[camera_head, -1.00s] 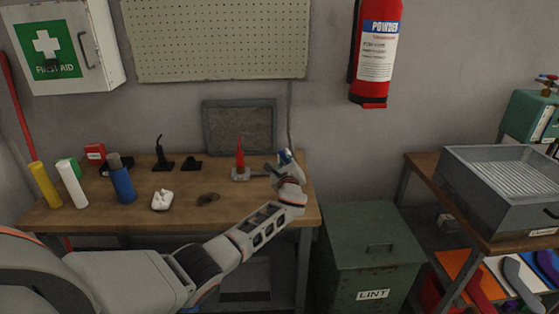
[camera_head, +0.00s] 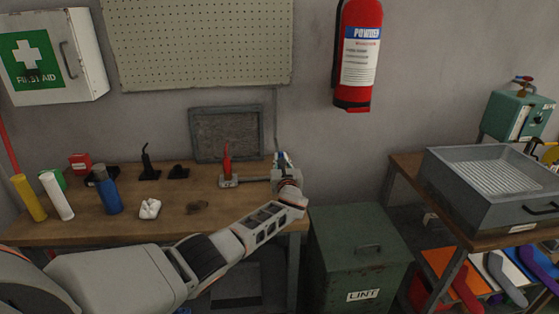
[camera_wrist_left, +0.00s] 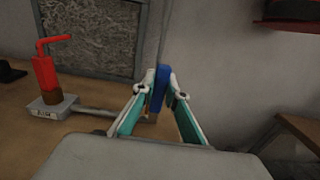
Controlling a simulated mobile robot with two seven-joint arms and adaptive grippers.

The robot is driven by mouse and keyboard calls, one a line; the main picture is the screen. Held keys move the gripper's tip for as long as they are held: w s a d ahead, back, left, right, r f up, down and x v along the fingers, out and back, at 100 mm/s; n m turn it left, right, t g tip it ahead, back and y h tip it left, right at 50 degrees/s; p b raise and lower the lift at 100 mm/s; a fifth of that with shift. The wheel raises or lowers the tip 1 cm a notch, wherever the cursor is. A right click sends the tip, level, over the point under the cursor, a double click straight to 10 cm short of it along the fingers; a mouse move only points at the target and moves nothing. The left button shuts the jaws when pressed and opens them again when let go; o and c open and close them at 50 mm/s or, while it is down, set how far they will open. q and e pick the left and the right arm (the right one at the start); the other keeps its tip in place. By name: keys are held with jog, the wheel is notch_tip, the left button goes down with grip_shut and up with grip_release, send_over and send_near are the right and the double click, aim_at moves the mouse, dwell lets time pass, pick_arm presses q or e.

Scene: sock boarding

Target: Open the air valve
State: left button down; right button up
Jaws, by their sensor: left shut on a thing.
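The air unit, a small grey block with a red upright part (camera_head: 227,163) and a label that seems to read AIR, stands at the back right of the wooden bench; it also shows in the left wrist view (camera_wrist_left: 45,76). A thin pipe (camera_wrist_left: 98,109) runs from its block toward my left gripper (camera_head: 282,158). In the left wrist view my left gripper (camera_wrist_left: 163,84) is shut on a blue handle (camera_wrist_left: 157,92), which stands upright between the fingertips. The handle's lower end and its joint with the pipe are partly hidden. My right gripper is not in view.
The wooden bench (camera_head: 175,225) holds several bottles, black stands and a white lump at its left. A grey framed panel (camera_head: 225,135) stands behind the air unit. A green LINT bin (camera_head: 355,250) stands right of the bench. A grey tray (camera_head: 480,205) sits on another bench.

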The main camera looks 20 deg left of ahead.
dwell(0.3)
pick_arm(q)
jog(key=c, duration=2)
grip_release()
jog(key=shift+d, duration=0.1)
jog(key=shift+v, duration=5.95)
jog(key=shift+s+f, duration=0.1)
jog(key=shift+s, duration=0.05)
